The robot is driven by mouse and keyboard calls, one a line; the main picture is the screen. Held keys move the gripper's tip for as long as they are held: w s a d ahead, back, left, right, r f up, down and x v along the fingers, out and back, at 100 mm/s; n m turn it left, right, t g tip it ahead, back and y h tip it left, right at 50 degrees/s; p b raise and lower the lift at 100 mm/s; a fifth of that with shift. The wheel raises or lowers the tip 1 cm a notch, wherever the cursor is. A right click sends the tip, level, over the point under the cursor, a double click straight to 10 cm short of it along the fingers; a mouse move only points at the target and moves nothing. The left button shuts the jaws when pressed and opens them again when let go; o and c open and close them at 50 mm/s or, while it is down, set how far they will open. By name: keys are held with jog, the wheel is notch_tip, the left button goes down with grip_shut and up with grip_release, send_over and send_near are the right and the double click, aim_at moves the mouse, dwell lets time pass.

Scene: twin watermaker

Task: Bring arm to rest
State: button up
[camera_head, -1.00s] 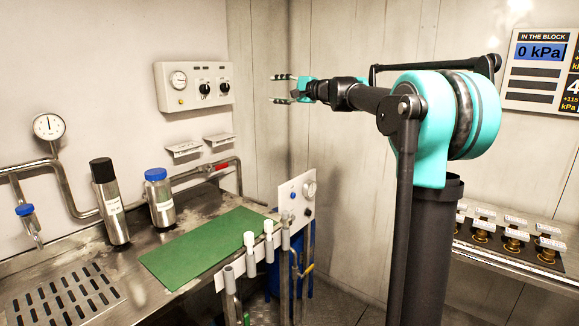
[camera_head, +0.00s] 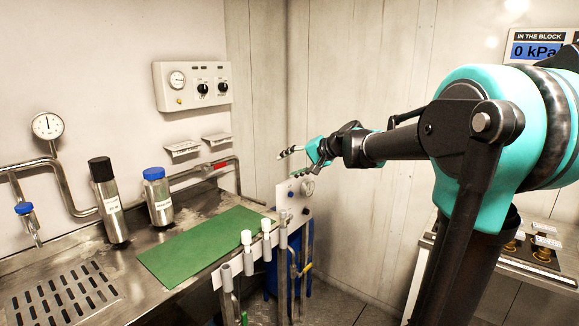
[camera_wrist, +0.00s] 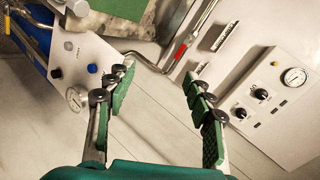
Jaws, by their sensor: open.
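My gripper (camera_head: 291,165) is in the middle of the head view, in the air above and behind the white panel with a gauge (camera_head: 294,196). Its two fingers are spread and nothing is between them. My arm reaches leftward from the right side of the picture.
A steel bench (camera_head: 130,262) holds a black-capped bottle (camera_head: 108,200), a blue-capped bottle (camera_head: 158,196) and a green mat (camera_head: 205,245). A wall control box (camera_head: 192,87) hangs above. White-topped tubes (camera_head: 247,245) stand at the bench's front edge. A shelf (camera_head: 500,265) lies at the right.

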jog(key=s+d+f+n+g+h, duration=0.1)
jog(key=s+d+f+h, duration=0.2)
jog(key=s+d+f, duration=0.3)
jog(key=s+d+f+n+g+h, duration=0.1)
jog(key=s+d+f+h, duration=0.2)
jog(key=s+f, duration=1.1)
jog(key=s+d+f+n+g+h, duration=0.1)
jog(key=s+d+f+n+h, duration=0.1)
jog(key=s+d+f, duration=0.7)
jog(key=shift+s+d+f+h, duration=0.35)
jog(key=shift+s+f+h, duration=0.15)
jog(key=shift+h, duration=0.3)
